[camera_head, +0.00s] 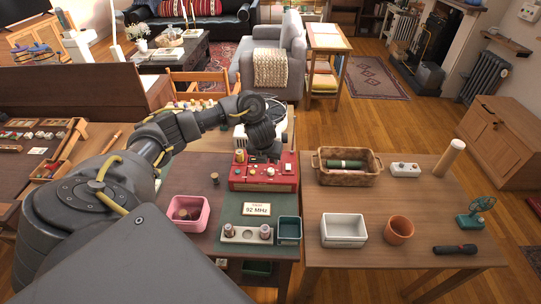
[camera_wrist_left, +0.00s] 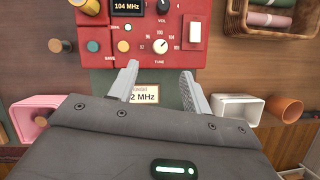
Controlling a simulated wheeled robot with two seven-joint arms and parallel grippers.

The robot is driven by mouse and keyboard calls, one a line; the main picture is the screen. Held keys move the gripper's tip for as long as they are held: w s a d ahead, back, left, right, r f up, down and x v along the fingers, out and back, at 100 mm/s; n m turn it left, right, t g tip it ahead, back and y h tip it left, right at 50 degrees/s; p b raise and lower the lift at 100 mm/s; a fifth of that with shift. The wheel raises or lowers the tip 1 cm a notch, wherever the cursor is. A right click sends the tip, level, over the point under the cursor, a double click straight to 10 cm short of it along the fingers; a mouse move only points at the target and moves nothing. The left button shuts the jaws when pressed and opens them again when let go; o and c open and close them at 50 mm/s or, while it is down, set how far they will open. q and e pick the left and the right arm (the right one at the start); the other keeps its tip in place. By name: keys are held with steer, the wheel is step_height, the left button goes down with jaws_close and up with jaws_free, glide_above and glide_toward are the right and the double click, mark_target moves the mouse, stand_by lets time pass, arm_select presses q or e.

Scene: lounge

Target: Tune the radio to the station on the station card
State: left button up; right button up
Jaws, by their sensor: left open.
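The red radio (camera_head: 265,183) stands on the table's dark green mat, partly hidden behind my left gripper (camera_head: 263,158). In the left wrist view the radio (camera_wrist_left: 130,73) has a display (camera_wrist_left: 128,6) reading 104 MHz. Its cream TUNE knob (camera_wrist_left: 160,46) sits on a dial marked with numbers, with a VOL knob above it. The station card (camera_head: 257,209) lies in front of the radio and reads 92 MHz; in the wrist view the card (camera_wrist_left: 146,94) is partly covered. My left gripper (camera_wrist_left: 157,72) is open and empty, its fingertips short of the TUNE knob. My right gripper is not seen.
A pink bin (camera_head: 187,224) stands left of the mat. A pale holder (camera_head: 246,235) with small pegs and a teal box (camera_head: 289,230) are in front. On the right table are a wicker basket (camera_head: 346,178), white tray (camera_head: 344,230), orange pot (camera_head: 399,230) and flashlight (camera_head: 455,250).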

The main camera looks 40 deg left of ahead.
mark_target(271, 170)
arm_select(q)
steer(key=b+x, duration=0.6)
steer(key=x, duration=0.3)
steer(key=shift+d+f, duration=0.1)
steer(key=shift+x, duration=0.9)
